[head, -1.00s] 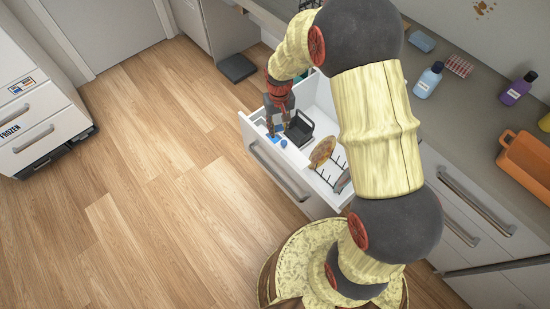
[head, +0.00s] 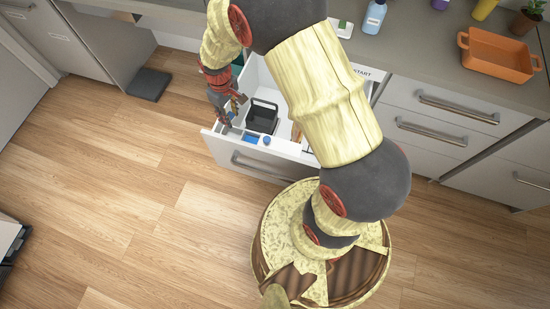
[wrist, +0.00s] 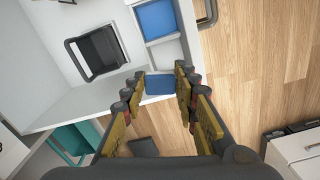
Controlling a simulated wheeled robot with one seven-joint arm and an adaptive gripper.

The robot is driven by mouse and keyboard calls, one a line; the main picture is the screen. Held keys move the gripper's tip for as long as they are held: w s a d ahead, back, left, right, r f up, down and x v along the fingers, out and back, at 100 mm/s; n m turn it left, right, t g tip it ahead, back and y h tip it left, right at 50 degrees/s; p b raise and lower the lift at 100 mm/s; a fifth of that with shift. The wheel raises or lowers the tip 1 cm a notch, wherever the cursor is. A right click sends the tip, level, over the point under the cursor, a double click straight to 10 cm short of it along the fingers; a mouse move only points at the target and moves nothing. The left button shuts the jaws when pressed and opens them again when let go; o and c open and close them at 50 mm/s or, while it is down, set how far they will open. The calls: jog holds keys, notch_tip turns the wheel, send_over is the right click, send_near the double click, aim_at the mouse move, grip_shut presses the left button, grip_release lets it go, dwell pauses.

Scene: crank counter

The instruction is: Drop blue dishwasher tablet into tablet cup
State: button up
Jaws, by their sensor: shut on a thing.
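My gripper (wrist: 160,88) is shut on a blue dishwasher tablet (wrist: 160,84), a small block between its fingertips in the wrist view. In the head view my gripper (head: 227,119) is over the left end of the open white drawer (head: 214,136); the held tablet cannot be made out there. A small white two-part holder (wrist: 168,52) sits along the drawer's front edge. One part is empty and the other has a flat blue piece (wrist: 155,19), also visible in the head view (head: 250,138). I cannot tell which part is the tablet cup.
A black open-framed basket (head: 262,116) stands in the drawer beside the holder and also shows in the wrist view (wrist: 98,52). The wooden floor (head: 130,200) before the drawer is clear.

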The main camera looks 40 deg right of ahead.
jog(key=shift+f+b, duration=0.9)
jog(key=shift+f, duration=0.65)
jog(key=o, duration=0.9)
jog(key=shift+r, duration=0.1)
notch_tip(320, 180, up, 12)
jog(key=shift+f, duration=0.1)
